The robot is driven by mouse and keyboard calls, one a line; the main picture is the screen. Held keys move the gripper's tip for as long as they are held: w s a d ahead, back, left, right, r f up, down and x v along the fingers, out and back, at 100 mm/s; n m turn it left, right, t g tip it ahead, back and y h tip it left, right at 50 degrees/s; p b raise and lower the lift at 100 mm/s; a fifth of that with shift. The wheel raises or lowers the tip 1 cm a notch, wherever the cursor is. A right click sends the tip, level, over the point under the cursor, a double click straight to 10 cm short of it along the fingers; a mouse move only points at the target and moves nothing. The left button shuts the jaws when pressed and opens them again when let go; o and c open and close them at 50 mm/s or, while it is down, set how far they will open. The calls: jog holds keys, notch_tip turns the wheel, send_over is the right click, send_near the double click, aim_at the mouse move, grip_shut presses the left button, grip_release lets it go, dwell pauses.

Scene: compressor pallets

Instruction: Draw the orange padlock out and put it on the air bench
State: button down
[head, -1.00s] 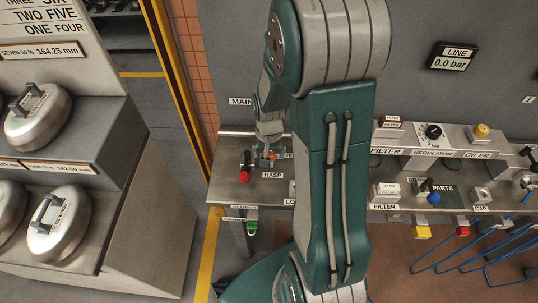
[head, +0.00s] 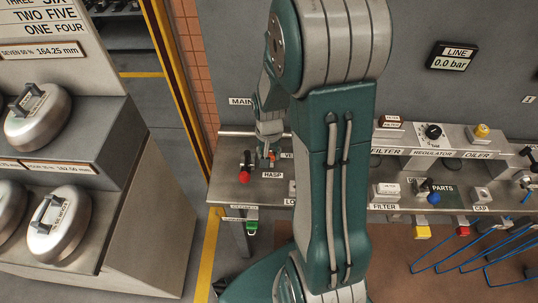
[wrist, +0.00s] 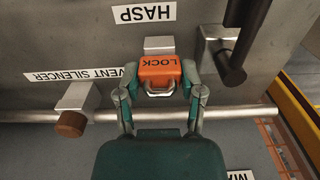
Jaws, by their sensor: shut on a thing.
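The orange padlock (wrist: 158,67), lettered LOCK, sits between the two fingers of my gripper (wrist: 160,76) in the wrist view. Its metal shackle shows on the side toward my palm. My gripper is shut on it. The padlock is right beside a grey block (wrist: 158,45) by the HASP label; whether it still touches the block I cannot tell. In the head view the padlock (head: 271,154) is a small orange patch at my gripper (head: 267,156), over the left end of the steel air bench (head: 226,165).
A red-knobbed valve (head: 245,176) stands just left of my gripper; its dark lever (wrist: 240,45) is close by in the wrist view. A brown-tipped vent silencer (wrist: 72,122) and a rail (wrist: 240,114) are near. My arm hides the bench's middle.

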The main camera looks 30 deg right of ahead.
jog(key=shift+r, duration=2.95)
